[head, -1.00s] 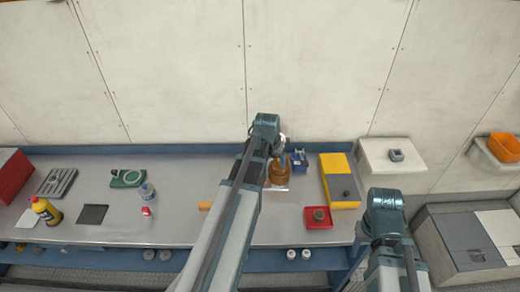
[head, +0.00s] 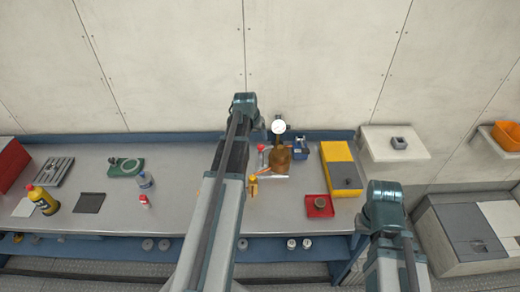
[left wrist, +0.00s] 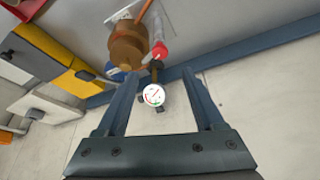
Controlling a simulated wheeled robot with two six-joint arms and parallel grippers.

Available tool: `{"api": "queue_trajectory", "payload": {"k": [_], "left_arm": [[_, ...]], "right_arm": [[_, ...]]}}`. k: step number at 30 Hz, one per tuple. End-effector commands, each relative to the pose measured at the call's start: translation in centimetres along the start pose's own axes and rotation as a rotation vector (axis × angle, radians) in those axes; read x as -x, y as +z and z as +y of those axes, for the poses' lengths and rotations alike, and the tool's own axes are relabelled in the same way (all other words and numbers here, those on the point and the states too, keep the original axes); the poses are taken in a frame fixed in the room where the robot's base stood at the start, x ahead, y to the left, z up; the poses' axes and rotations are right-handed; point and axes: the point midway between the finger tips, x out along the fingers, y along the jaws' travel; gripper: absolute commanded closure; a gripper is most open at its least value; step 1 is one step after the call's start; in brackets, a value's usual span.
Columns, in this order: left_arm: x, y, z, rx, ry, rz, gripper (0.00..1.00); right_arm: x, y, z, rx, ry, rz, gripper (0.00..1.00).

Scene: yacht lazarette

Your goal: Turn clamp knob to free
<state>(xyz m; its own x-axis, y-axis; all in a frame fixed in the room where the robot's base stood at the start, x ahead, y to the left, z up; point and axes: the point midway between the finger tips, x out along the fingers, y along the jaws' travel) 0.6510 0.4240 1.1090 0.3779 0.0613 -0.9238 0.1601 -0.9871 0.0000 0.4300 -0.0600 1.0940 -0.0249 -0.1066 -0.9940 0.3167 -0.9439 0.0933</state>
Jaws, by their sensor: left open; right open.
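A brown rounded unit (head: 280,160) with a white-faced dial gauge (head: 278,127) stands on a pale plate on the bench. A small red knob (head: 261,147) shows at its left. In the left wrist view the brown unit (left wrist: 127,48), the red knob (left wrist: 159,51) and the dial (left wrist: 154,95) lie ahead of my left gripper (left wrist: 160,73). Its two fingers are apart and nothing is held. The dial shows between the fingers; I cannot tell the distance. In the head view my left arm hides that gripper. My right arm shows at lower right, its fingers not visible.
A blue device (head: 299,148), a red tray (head: 320,206) with a round part and a yellow case (head: 340,165) stand right of the unit. A small yellow item (head: 252,186) lies near my left arm. A yellow bottle (head: 42,199) stands far left.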

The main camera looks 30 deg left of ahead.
Motion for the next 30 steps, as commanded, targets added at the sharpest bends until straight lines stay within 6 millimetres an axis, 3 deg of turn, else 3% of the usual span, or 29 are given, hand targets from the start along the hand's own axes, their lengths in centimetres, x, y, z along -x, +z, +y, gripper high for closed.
{"api": "queue_trajectory", "payload": {"k": [1,16,21,30], "left_arm": [[-1.5,0.1,0.0,0.0,0.0,0.0,0.31],[-9.0,0.1,-0.1,0.001,-0.001,0.0,0.31],[-10.1,0.1,0.0,0.001,-0.001,0.0,0.31],[-10.0,0.0,0.0,0.001,0.0,0.0,0.31]], "right_arm": [[-1.5,-0.1,-0.1,0.002,0.0,0.0,0.5],[-8.3,-0.5,-0.8,0.012,0.003,0.0,0.5],[-9.2,-0.5,-0.8,0.011,0.002,0.0,0.5],[-9.2,-0.5,-0.8,0.011,0.002,0.0,0.5]]}}
